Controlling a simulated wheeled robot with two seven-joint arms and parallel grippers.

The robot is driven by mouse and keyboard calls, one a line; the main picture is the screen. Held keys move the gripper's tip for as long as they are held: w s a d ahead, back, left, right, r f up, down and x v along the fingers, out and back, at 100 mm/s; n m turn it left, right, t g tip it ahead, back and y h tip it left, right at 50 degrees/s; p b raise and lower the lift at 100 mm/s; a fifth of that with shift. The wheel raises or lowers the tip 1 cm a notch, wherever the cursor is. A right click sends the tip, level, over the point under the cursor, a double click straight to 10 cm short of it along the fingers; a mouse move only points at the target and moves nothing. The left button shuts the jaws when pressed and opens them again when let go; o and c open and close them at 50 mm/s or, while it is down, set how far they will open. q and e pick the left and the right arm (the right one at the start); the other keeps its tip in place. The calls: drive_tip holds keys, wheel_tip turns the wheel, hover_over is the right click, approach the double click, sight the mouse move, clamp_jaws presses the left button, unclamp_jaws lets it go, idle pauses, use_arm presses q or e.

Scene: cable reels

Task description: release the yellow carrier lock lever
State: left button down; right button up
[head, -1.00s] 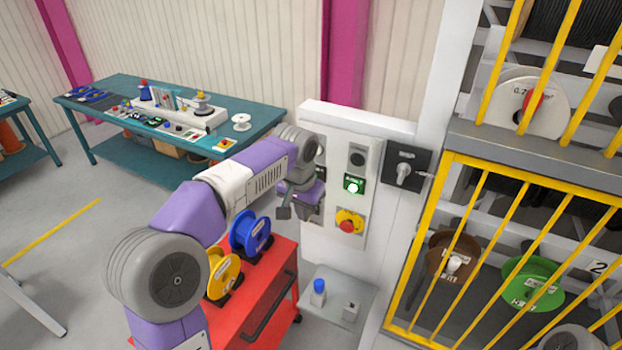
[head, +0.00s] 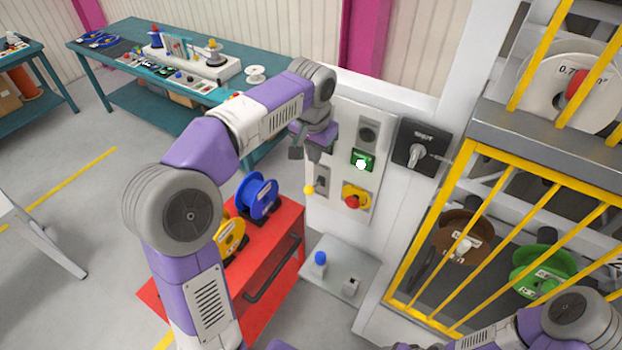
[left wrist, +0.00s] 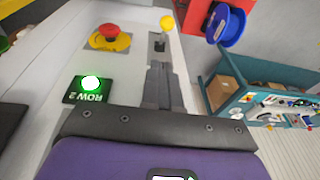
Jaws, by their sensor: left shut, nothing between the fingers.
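The carrier lock lever ends in a yellow ball knob (head: 309,190) and sits at a dark slotted plate on the white control panel, left of the red emergency button. In the left wrist view the knob (left wrist: 167,22) shows at the top, beyond the fingertips. My left gripper (head: 300,153) is in front of the panel's left part, above the knob in the head view. In the left wrist view its fingers (left wrist: 162,72) are together, with nothing between them, and look apart from the knob. My right forearm shows at the lower right; its gripper is out of view.
A red cart (head: 275,255) with blue and yellow reels stands below. A yellow-barred cage (head: 470,235) is at right.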

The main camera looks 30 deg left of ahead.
sight(311, 188)
use_arm(q)
drive_tip(key=x, duration=0.6)
drive_tip(key=s+x, duration=0.1)
drive_tip(key=x, duration=0.2)
drive_tip(key=shift+s+a+f, duration=0.1)
drive_tip(key=shift+a+f, duration=0.15)
drive_tip(key=shift+s+a+f, duration=0.1)
drive_tip(key=shift+s+f, duration=0.05)
drive_tip(key=shift+f, duration=0.35)
